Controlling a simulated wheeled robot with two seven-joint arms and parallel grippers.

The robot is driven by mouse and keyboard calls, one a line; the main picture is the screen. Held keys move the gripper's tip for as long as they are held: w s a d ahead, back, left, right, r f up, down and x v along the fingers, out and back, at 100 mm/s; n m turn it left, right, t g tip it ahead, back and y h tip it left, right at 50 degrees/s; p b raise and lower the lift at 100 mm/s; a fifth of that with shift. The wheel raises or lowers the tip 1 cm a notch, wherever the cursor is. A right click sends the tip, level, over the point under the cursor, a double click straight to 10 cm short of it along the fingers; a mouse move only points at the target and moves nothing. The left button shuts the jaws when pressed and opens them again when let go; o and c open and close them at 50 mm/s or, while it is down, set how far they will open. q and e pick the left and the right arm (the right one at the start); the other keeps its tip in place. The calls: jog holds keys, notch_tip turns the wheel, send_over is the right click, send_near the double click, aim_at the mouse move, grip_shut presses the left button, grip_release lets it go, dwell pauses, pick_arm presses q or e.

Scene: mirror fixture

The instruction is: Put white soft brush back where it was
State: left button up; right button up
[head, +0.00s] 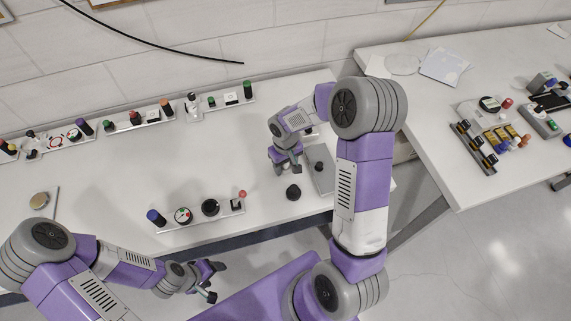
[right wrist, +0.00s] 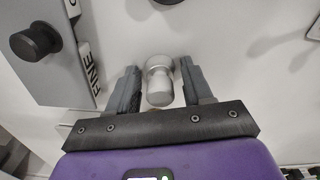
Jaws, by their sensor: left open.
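A short white and pale grey rounded piece (right wrist: 158,84), which looks like the white soft brush, shows between the fingers of my right gripper (right wrist: 160,78) in the right wrist view. A narrow gap shows on each side of it, so the fingers appear open around it. In the head view my right gripper (head: 287,167) points down over the white table, left of a grey plate (head: 326,183), and the brush cannot be made out there. My left gripper (head: 211,280) is open and empty in front of the table's near edge.
The grey plate carries a black knob (right wrist: 36,42) and lettering close to my right gripper. A loose black piece (head: 293,192) stands nearby. A strip with knobs (head: 182,216) lies at the table's front; more strips line the back. The table's middle is clear.

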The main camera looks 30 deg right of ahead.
jog(key=shift+o, duration=0.6)
jog(key=shift+r, duration=0.1)
jog(key=shift+r, duration=0.15)
notch_tip(320, 180, up, 12)
jog(key=p, duration=0.3)
